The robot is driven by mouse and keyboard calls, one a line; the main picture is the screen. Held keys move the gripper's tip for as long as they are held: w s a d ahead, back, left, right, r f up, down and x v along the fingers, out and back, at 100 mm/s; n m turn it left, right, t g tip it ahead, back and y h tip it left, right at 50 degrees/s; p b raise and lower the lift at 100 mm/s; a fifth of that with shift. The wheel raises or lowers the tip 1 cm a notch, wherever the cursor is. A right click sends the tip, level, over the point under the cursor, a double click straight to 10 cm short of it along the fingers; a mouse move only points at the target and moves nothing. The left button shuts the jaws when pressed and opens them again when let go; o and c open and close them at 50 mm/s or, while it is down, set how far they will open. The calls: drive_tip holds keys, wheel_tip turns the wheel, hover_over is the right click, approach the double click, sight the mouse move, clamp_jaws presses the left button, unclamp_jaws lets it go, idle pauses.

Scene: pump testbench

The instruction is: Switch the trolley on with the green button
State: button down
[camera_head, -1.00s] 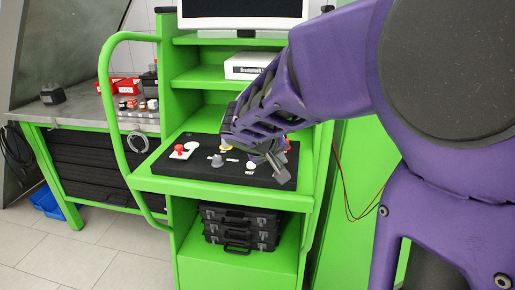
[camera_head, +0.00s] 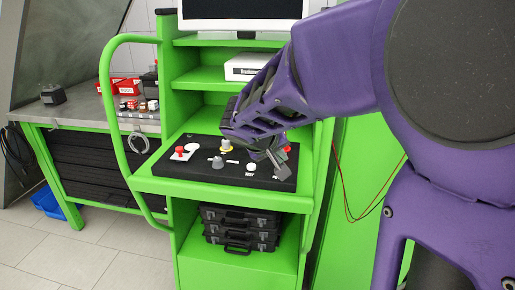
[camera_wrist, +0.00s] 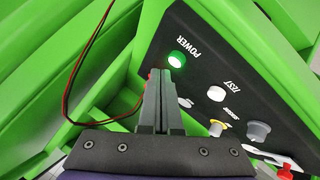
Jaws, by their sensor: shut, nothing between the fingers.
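The green button (camera_wrist: 177,59) shows in the wrist view on the black control panel (camera_wrist: 213,62), beside the word POWER. It glows bright green with a whitish centre. In the head view it is hidden behind my gripper and arm. My gripper (camera_wrist: 160,74) is shut and empty. Its fingertips lie just below and left of the button in the wrist view; a gap in depth cannot be judged. In the head view my gripper (camera_head: 283,164) is over the right part of the panel of the green trolley (camera_head: 180,190).
A red knob (camera_head: 180,150), a yellow-based knob (camera_head: 225,145) and a grey knob (camera_head: 217,162) stand on the panel. A white button (camera_wrist: 216,94) sits near the green one. Red and black cables (camera_wrist: 86,57) hang beside the trolley. Black cases (camera_head: 240,228) fill the lower shelf.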

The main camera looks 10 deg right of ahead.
drive_tip(key=shift+r, duration=0.15)
drive_tip(key=shift+r+p, duration=1.55)
drive_tip(key=shift+r, duration=1.35)
